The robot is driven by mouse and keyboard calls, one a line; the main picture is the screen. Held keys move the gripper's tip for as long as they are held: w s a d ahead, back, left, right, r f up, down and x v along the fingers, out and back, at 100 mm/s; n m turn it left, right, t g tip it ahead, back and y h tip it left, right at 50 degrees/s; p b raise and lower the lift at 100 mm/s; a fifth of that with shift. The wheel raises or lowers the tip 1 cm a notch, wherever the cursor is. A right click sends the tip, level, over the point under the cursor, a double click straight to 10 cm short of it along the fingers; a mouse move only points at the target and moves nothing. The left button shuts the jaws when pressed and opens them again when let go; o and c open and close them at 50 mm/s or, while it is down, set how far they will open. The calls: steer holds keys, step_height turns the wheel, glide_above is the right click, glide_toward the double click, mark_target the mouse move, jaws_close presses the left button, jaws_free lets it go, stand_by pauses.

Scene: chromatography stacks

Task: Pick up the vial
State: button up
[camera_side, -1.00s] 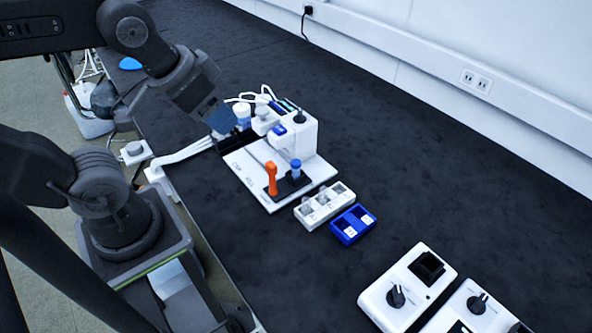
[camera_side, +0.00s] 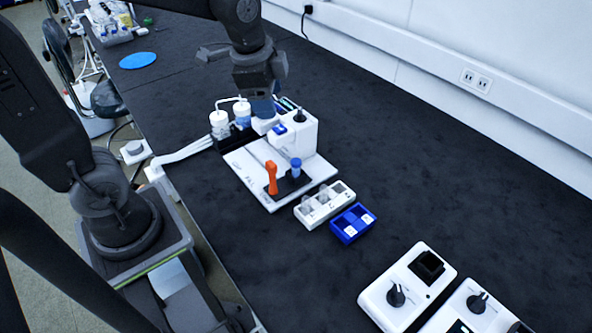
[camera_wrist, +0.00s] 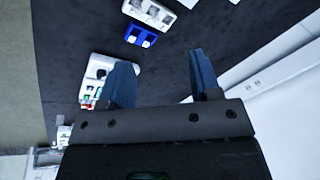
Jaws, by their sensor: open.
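My gripper (camera_wrist: 164,78) is open and empty, with its two blue fingers apart over dark bench top in the wrist view. In the side view my gripper (camera_side: 263,106) hangs above and behind the white instrument (camera_side: 296,135). A small blue-capped vial (camera_side: 296,166) stands upright in a black holder on the instrument's white base, beside an orange upright piece (camera_side: 271,178). A white rack (camera_side: 309,219) in front holds small clear items that look like vials. I cannot tell which one is the task's vial. The white rack also shows at the top of the wrist view (camera_wrist: 165,20).
A blue two-well block (camera_side: 344,236) sits beside the white rack. White bottles (camera_side: 220,121) with tubing stand behind the instrument. Two dial devices (camera_side: 397,296) are at the front right. A wall runs along the right. The dark bench right of the instrument is clear.

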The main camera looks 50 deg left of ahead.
mark_target(296, 162)
steer(key=w+a+f+m+g, duration=0.3)
steer(key=w+a+f+m, duration=0.1)
steer(key=w+f+m, duration=0.6)
steer(key=shift+n, duration=0.4)
steer(key=f, duration=1.5)
steer(key=shift+s+d+f, duration=0.1)
steer(key=shift+s+f, duration=0.15)
steer(key=shift+s, duration=0.1)
steer(key=shift+c, duration=0.4)
steer(key=c, duration=0.9)
